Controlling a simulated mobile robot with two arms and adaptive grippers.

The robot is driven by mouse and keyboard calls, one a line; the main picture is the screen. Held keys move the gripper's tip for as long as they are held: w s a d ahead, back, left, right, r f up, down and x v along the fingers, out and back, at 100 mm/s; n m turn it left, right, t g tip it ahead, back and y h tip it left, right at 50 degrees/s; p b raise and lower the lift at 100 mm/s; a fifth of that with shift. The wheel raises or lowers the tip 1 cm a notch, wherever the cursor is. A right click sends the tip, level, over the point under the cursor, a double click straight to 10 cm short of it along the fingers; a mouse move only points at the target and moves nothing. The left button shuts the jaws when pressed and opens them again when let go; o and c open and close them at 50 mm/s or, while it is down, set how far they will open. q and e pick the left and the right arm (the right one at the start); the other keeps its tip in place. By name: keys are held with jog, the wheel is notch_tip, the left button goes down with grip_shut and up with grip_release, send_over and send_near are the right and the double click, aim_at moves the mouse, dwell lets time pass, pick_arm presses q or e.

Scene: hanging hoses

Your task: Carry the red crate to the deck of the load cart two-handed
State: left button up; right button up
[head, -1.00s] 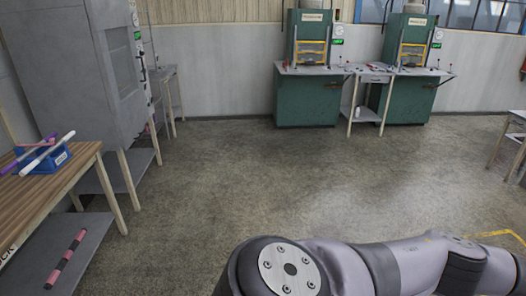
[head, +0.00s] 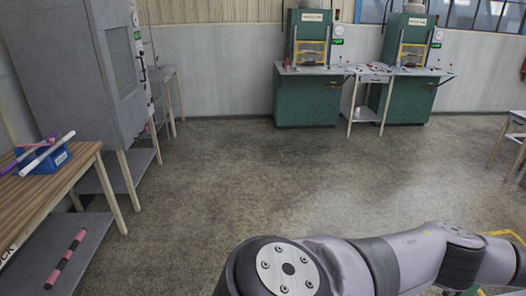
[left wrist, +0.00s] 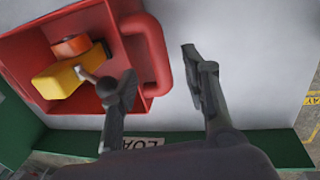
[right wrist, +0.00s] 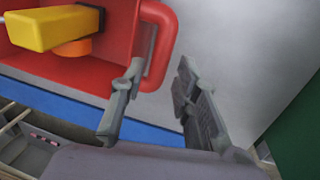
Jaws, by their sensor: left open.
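The red crate (left wrist: 63,104) shows in the left wrist view, with a yellow and orange item (left wrist: 68,77) inside. My left gripper (left wrist: 160,68) is open, one finger over the crate's inside and the other beyond its red handle (left wrist: 163,65). In the right wrist view the crate (right wrist: 60,72) also shows. My right gripper (right wrist: 157,80) is open, its fingers on either side of a red handle (right wrist: 161,40). I cannot tell whether the fingers touch the handles. A pale surface (left wrist: 265,60) lies beside the crate, with a green edge and a label reading "LOA", partly hidden. The head view shows neither crate nor grippers.
In the head view a wooden table (head: 60,178) with a blue bin (head: 42,161) stands at left. Green machines (head: 307,95) stand along the back wall. The floor (head: 270,180) between is clear. A blue edge (right wrist: 75,108) shows in the right wrist view.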

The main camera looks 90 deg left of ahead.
jog(key=shift+o, duration=0.2)
jog(key=o, duration=0.5)
jog(key=shift+o, duration=0.2)
jog(key=shift+s, duration=0.1)
